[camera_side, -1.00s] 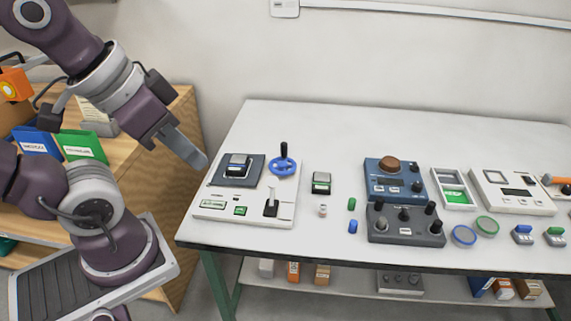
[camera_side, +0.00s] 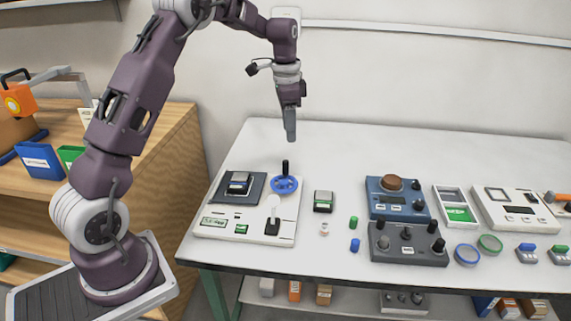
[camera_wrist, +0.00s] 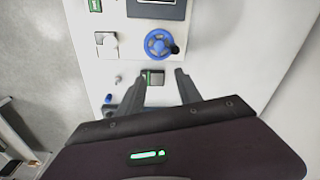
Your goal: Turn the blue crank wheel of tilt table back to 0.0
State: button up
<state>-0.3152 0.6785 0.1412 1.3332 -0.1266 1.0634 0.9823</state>
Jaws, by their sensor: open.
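The tilt table is a white base (camera_side: 210,224) at the left of the white bench. It carries a dark square platform, a small green display, a white lever and the blue crank wheel (camera_side: 278,190) with an upright black handle. In the wrist view the wheel (camera_wrist: 152,44) lies above the fingertips, its black handle toward the lower right. The display reading is too small to make out.
A small dark block with a green front (camera_side: 323,200) stands right of the tilt table. Further right are a blue device (camera_side: 397,200), a grey knob box (camera_side: 408,246) and a white scale (camera_side: 515,207). The air around the wheel is clear apart from the white lever (camera_side: 272,214).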

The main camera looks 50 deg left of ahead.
jog(key=m, duration=0.1)
send_over(285, 161)
jog(key=shift+g, duration=0.4)
notch_tip(285, 161, down, 8)
jog(key=shift+d+f, duration=0.1)
jog(key=shift+f, duration=0.05)
notch_tip(285, 161, down, 7)
jog(key=shift+r, duration=0.2)
grip_shut()
